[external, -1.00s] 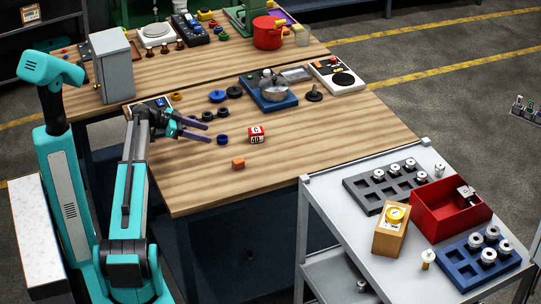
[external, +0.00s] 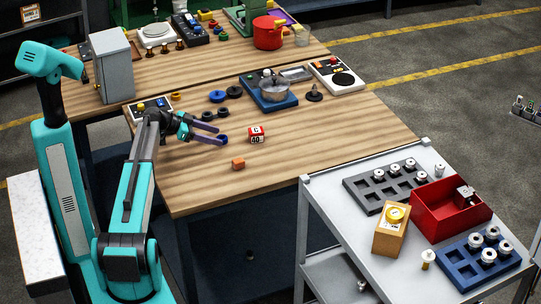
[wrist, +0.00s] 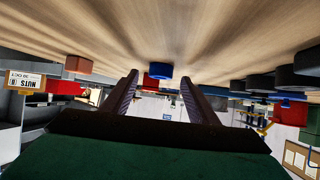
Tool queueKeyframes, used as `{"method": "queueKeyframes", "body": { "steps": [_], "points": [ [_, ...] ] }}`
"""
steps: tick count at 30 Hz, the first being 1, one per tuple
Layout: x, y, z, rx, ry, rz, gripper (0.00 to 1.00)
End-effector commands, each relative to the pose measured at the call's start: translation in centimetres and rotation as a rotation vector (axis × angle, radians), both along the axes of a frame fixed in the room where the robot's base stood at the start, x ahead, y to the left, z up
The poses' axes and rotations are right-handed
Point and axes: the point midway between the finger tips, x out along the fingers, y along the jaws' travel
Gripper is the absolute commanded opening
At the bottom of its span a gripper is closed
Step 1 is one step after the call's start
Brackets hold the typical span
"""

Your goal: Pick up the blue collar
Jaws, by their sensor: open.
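The blue collar (external: 223,139) lies on the wooden table (external: 300,150). My gripper (external: 217,133) is low over the table with its two purple fingers spread, and the collar is at the fingertips. In the wrist view, which looks upside down, the collar (wrist: 160,70) shows between the tips of my open fingers (wrist: 160,80), slightly beyond them. I see nothing held. I cannot tell whether a finger touches the collar.
A red-and-white cube (external: 257,135) and an orange block (external: 238,164) lie nearby to the right. The table's front area is clear.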

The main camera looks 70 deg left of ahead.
Motion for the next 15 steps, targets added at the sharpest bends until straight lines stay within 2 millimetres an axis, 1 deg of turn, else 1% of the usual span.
{"method": "queueKeyframes", "body": {
  "steps": [1, 3, 6, 15],
  "points": [
    [0.6, -0.1, -0.1, -0.001, 0.0, 0.0, 0.54],
    [1.2, -0.1, -0.4, -0.001, 0.0, 0.0, 0.54],
    [1.7, -0.3, -0.8, -0.001, 0.0, 0.0, 0.54],
    [1.8, -0.3, -1.0, 0.0, -0.001, 0.001, 0.54]
  ]
}}
